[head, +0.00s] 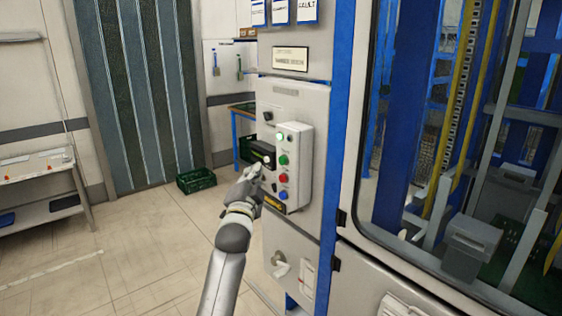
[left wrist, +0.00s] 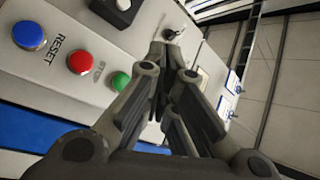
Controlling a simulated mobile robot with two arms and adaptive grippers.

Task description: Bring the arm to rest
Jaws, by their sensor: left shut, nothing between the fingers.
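My left arm reaches up from the bottom of the head view. Its gripper (head: 256,172) is in front of the control box (head: 304,138) on the machine's panel, beside the box's left side. In the left wrist view the gripper's fingers (left wrist: 172,42) are shut and empty. Past them show a blue RESET button (left wrist: 29,36), a red STOP button (left wrist: 80,62) and a green button (left wrist: 120,82). I cannot tell whether the fingertips touch the panel. My right gripper is not in view.
A glazed machine enclosure (head: 350,150) with blue framing stands close on the right. A green crate (head: 197,180) lies on the floor at the back. A grey shelf (head: 40,212) stands at the left. The tiled floor (head: 130,250) between is clear.

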